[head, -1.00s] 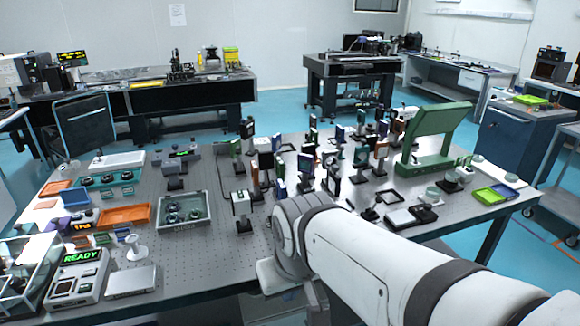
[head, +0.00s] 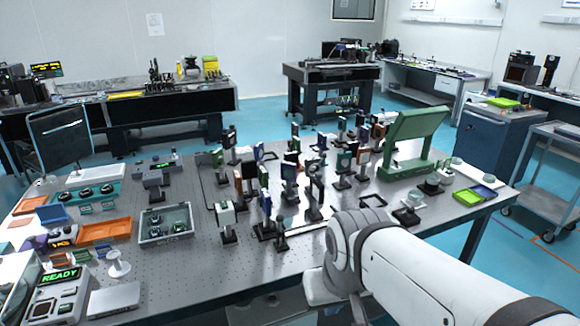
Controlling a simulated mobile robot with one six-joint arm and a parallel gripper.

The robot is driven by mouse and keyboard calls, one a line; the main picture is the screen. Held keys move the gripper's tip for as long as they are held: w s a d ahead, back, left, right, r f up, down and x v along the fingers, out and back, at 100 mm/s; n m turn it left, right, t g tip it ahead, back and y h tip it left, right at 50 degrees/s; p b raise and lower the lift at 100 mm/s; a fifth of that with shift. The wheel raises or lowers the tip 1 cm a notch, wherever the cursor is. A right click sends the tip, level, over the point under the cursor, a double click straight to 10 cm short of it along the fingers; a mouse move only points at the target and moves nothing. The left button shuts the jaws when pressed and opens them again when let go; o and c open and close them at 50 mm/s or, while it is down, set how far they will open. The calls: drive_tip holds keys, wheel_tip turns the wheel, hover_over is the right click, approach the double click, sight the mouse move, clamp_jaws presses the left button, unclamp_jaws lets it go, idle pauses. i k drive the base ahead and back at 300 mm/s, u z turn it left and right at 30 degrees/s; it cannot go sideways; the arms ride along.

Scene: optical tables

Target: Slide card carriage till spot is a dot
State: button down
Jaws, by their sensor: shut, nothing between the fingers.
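A dense group of small posts with optics (head: 290,185) stands on the grey optical table (head: 190,275). A thin light rail (head: 305,230) lies near the table's front edge, with a small dark post (head: 281,240) at its left end. I cannot tell which piece is the card carriage, and no light spot can be made out at this size. My white arm reaches in from the lower right to the table's front edge. My gripper is not in view.
A green angled stand (head: 412,140) is at the right rear. A clear-walled tray (head: 166,223), orange trays (head: 105,231) and a box reading READY (head: 60,288) are at the left. A silver plate (head: 114,300) lies beside the box. The front left-centre tabletop is bare.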

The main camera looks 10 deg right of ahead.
sight(314, 215)
drive_tip(key=u, duration=0.05)
drive_tip(key=i, duration=1)
drive_tip(key=z, duration=0.05)
